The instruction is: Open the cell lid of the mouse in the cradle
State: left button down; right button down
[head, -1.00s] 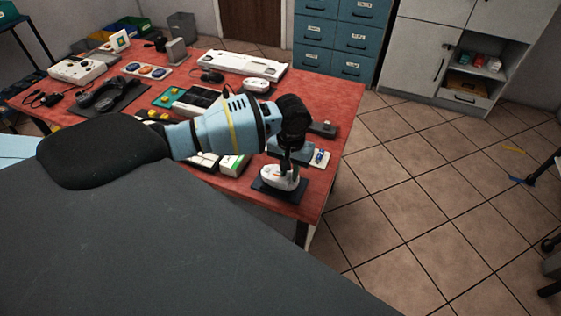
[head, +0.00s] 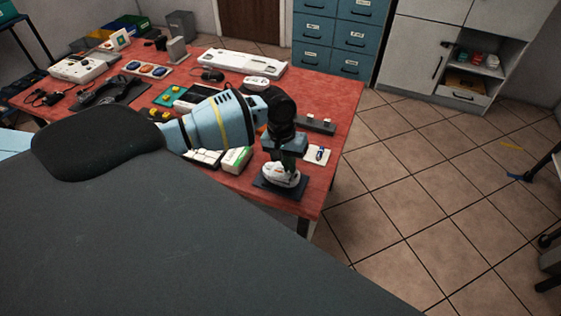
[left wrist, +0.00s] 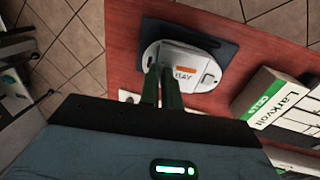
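The white mouse (head: 283,178) lies in its dark cradle (head: 262,187) near the table's front right corner. In the left wrist view the mouse (left wrist: 217,50) shows a face with an orange patch, the letters BAY and a small marked square; the dark cradle (left wrist: 228,48) lies around it. My left gripper (head: 282,166) points down at the mouse. In the left wrist view its two dark green fingers (left wrist: 160,72) are together with hardly any gap, nothing seen between them. Their tips overlap the mouse's near edge; I cannot tell whether they touch. My right gripper is out of view.
A white and green box (head: 237,159) stands left of the cradle. A small white card with a blue item (head: 318,155) and a dark bar (head: 316,125) lie behind it. The table's front and right edges are close to the cradle.

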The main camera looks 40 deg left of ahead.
pick_arm(q)
jog(key=shift+a, duration=0.1)
jog(key=shift+s+a+r+h, duration=0.1)
jog(key=shift+a+r+h, duration=0.2)
jog(key=shift+h, duration=0.3)
jog(key=shift+r+t+h, duration=0.1)
jog(key=shift+t+h, duration=0.2)
jog(key=shift+h, duration=0.1)
jog(key=shift+a, duration=0.1)
jog(key=shift+s+a+r+h, duration=0.1)
jog(key=shift+a+h, duration=0.2)
jog(key=shift+h, duration=0.3)
jog(key=shift+a+r+h, duration=0.15)
jog(key=shift+r+h, duration=0.05)
jog(key=shift+h, duration=0.3)
